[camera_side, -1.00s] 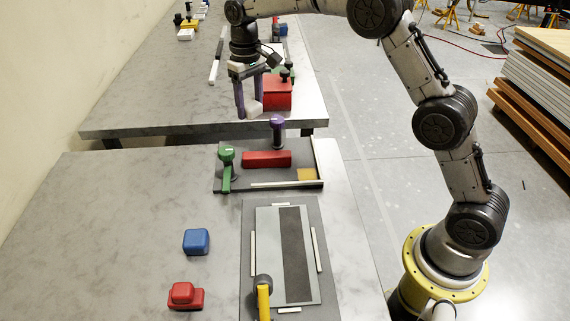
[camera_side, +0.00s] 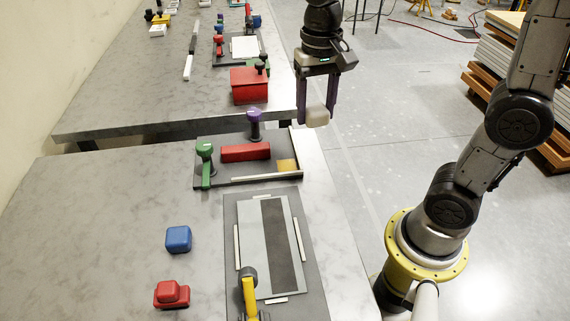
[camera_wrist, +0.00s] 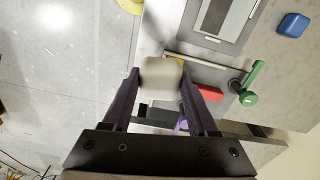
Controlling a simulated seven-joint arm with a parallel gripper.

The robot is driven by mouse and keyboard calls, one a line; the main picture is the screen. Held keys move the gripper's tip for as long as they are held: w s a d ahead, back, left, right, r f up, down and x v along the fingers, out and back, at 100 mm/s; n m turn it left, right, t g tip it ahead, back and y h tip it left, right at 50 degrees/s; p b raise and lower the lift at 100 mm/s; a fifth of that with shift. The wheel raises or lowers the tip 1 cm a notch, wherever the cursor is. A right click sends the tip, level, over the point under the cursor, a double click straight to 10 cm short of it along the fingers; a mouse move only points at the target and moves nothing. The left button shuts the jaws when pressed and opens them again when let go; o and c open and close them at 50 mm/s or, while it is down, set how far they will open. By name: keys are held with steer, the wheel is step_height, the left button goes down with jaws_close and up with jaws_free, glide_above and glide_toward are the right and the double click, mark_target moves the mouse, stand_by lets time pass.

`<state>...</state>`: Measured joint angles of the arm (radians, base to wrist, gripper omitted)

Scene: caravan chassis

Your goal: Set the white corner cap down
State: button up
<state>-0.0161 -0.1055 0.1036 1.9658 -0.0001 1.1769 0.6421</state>
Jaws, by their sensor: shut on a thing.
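The white corner cap (camera_side: 317,117) is a small off-white block. It is held between the purple fingers of my gripper (camera_side: 317,112), which point down. In the side view the cap hangs above or just past the right end of the fixture board at the gap between the two tables; its height is hard to tell. In the wrist view the cap (camera_wrist: 162,79) sits between the fingertips of my gripper (camera_wrist: 161,82), with floor and table edge behind it.
A dark fixture board (camera_side: 212,181) bears a red block (camera_side: 246,152), a green clamp (camera_side: 205,160), a purple-knobbed clamp (camera_side: 254,124) and a tan square (camera_side: 287,165). A grey panel (camera_side: 250,240) lies nearer. A red box (camera_side: 249,87) stands on the far table.

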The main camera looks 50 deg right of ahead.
steer(key=s+f+m, duration=0.1)
steer(key=s+m, duration=0.1)
steer(key=s, duration=0.5)
glide_above(285, 165)
step_height(285, 165, down, 10)
steer(key=shift+f, duration=1.7)
steer(key=shift+f, duration=0.35)
steer(key=shift+f, duration=0.3)
